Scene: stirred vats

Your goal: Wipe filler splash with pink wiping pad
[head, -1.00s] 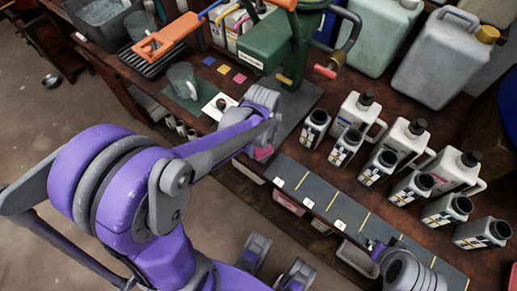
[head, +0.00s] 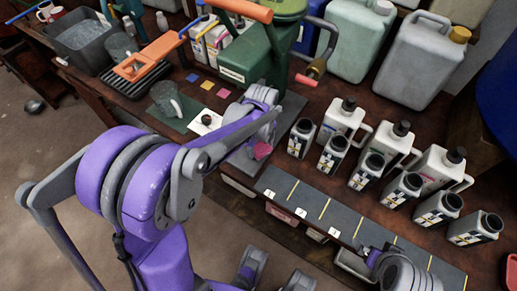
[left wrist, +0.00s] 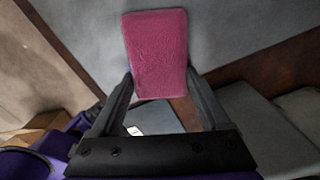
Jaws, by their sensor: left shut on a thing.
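My left gripper (head: 258,146) is shut on the pink wiping pad (head: 263,151) at the front part of the grey mat, below the green filler (head: 263,57). In the left wrist view the pad (left wrist: 156,52) sits flat between the two fingers, over a grey surface. I cannot tell whether it touches that surface. I cannot make out the filler splash in either view; my left arm and the pad cover part of the mat. My right gripper (head: 366,250) is at the bench's front edge, lower right; its finger state is unclear.
Several open bottles (head: 333,153) and white capped jugs (head: 343,121) stand right of the mat. Large canisters (head: 425,60) stand behind. The marked front strip (head: 310,205) is clear.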

